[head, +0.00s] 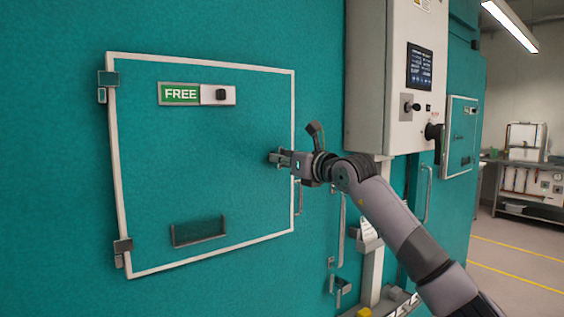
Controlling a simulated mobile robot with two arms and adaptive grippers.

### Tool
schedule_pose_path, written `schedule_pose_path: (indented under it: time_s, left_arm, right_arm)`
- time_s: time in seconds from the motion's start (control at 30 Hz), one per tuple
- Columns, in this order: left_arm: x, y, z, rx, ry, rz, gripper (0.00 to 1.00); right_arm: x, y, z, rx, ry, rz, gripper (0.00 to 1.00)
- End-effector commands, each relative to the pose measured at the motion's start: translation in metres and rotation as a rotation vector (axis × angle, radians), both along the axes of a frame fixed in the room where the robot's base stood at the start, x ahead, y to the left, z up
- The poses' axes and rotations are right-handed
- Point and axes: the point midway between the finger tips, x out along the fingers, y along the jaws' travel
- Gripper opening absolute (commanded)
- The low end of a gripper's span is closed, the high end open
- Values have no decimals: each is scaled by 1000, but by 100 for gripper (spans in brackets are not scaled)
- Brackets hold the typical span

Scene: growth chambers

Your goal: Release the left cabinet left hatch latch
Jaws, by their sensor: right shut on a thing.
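The left hatch (200,130) is a teal panel in a white frame on the teal cabinet wall, and it sits flush in the frame. It has a green "FREE" sign (180,94) near its top and hinges (123,246) on its left side. My right gripper (278,158) is at the right edge of the hatch, about mid-height, shut on the hatch latch. The gripper hides most of the latch, so its exact position cannot be told. My left gripper is not in view.
A grey control box (388,75) with a dark screen (419,66) juts out right of my gripper. Vertical handles (342,230) sit below it. Open floor (515,260) with yellow lines lies at the right.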

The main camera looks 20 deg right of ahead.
Motion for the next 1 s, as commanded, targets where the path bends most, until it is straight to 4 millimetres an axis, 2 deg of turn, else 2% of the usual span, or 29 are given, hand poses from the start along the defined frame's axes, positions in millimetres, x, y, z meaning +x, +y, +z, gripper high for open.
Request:
schedule_pose_path:
  time_s: [0.3, 0.73, 0.77, 1.0]
  left_arm:
    - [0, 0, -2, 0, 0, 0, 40]
    - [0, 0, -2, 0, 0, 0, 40]
    - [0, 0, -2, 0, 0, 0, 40]
    - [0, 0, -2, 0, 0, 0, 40]
  right_arm:
    - [0, 0, -1, -71, -26, 0, 0]
    - [0, 0, -1, -78, -27, 0, 0]
    - [0, 0, -1, -78, -27, -1, 13]
    - [0, 0, 0, -76, -28, 0, 29]
